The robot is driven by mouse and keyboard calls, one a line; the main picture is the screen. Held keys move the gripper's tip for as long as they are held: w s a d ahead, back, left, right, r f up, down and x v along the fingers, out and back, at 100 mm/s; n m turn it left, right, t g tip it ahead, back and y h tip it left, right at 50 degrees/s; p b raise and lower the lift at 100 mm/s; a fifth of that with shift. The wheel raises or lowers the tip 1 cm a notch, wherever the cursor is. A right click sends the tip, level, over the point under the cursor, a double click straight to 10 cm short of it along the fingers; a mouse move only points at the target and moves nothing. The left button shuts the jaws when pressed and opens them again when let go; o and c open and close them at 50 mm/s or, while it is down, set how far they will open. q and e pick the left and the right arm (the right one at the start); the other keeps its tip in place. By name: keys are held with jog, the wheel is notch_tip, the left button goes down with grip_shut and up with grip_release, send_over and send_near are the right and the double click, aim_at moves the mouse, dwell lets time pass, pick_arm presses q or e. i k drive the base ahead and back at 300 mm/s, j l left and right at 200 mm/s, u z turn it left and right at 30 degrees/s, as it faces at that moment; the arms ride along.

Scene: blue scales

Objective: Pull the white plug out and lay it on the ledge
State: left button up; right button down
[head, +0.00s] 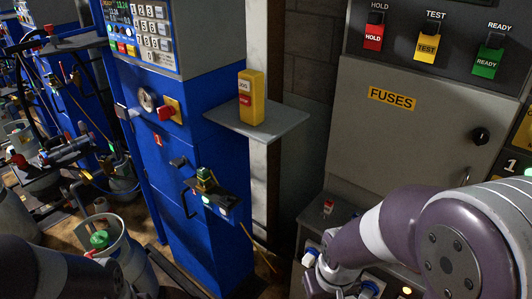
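I cannot pick out the white plug for certain. Small white-and-blue fittings show beside my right arm at the bottom, one at its left (311,256) and one below it (371,288); either could be a plug, and the arm partly covers that area. A grey ledge (311,212) juts out below the fuse cabinet, with a small red-and-white item (328,207) on it.
A grey fuse cabinet (390,140) with red, yellow and green switches stands at the right. A blue scale column (190,190) has a grey shelf (285,122) carrying a yellow control box (251,98). Gas cylinders (108,235) and more blue machines stand at the left.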

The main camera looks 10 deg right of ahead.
aim_at(311, 257)
jog(key=i+j, duration=0.15)
jog(key=j, duration=0.15)
jog(key=i+j, duration=0.15)
jog(key=i+j+z, duration=0.15)
jog(key=j, duration=0.15)
jog(key=i+j+z, duration=0.15)
jog(key=j, duration=0.2)
jog(key=z, duration=1.35)
jog(key=i, duration=0.5)
